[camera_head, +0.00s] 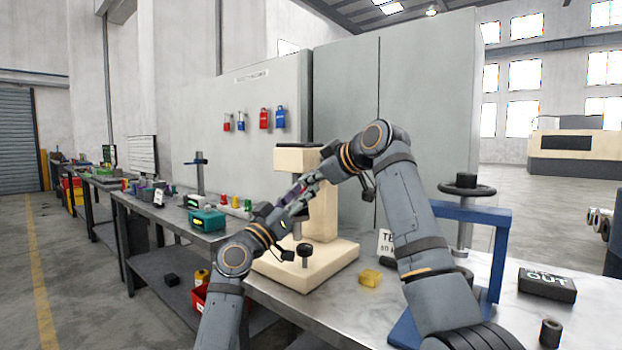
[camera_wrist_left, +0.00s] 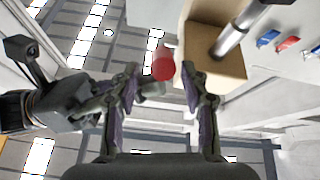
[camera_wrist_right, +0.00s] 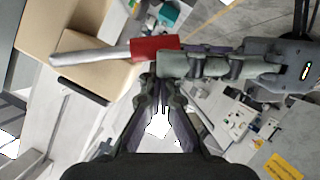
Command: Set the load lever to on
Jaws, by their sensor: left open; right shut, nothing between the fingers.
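The load lever is a metal rod with a red grip. In the right wrist view the red grip (camera_wrist_right: 155,47) points right and the rod runs left along the beige press (camera_wrist_right: 95,22). In the left wrist view the round end of the red grip (camera_wrist_left: 163,65) shows between the spread fingertips of my left gripper (camera_wrist_left: 160,72). My left gripper is open; I cannot tell whether it touches the grip. My right gripper (camera_wrist_right: 158,84) is shut and empty, close to my left gripper's fingers. In the head view my grippers and arms hide most of the lever.
The beige press (camera_head: 322,228) stands on the workbench (camera_head: 340,308). A yellow block (camera_head: 370,277), a blue frame (camera_head: 495,250) with a black handwheel and a dark sign block (camera_head: 547,285) stand to the right. A grey cabinet (camera_head: 425,110) rises behind.

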